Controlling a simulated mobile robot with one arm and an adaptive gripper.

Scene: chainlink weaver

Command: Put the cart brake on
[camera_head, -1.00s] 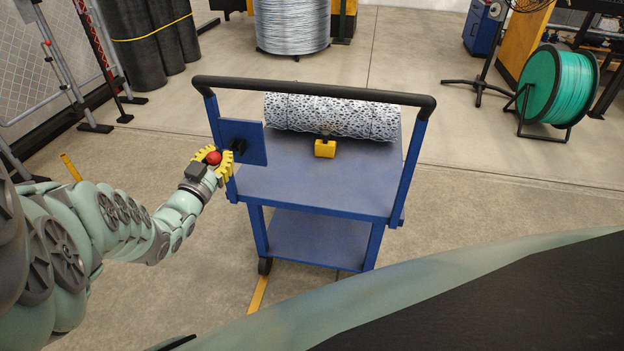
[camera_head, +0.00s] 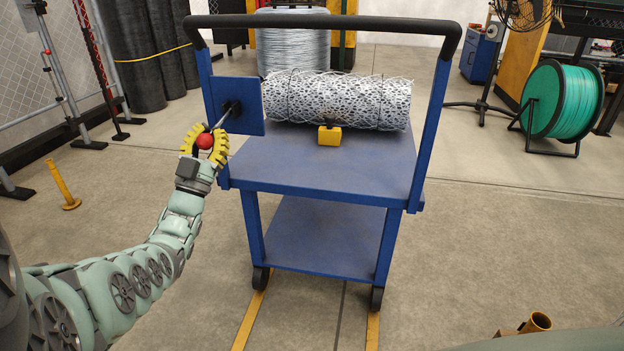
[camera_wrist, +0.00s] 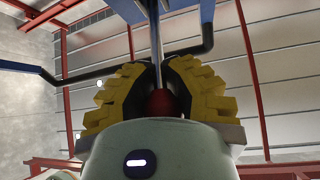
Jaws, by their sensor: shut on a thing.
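The blue cart (camera_head: 320,165) stands ahead of me with a black push handle (camera_head: 330,22) across its near top. A blue plate (camera_head: 236,105) on its left post carries the brake lever (camera_head: 221,118), a thin metal rod ending in a red ball knob (camera_head: 205,141). The rod points toward me, down and to the left. My gripper (camera_head: 205,145), with yellow ridged fingers, is shut around the red knob. In the wrist view the knob (camera_wrist: 159,102) sits between the fingers, with the rod (camera_wrist: 155,45) rising from it.
A mesh roll (camera_head: 337,100) and a yellow block (camera_head: 329,136) lie on the cart's top. Yellow floor lines (camera_head: 249,322) run under the wheels. A yellow post (camera_head: 62,184) stands at left, a green spool (camera_head: 562,98) at right.

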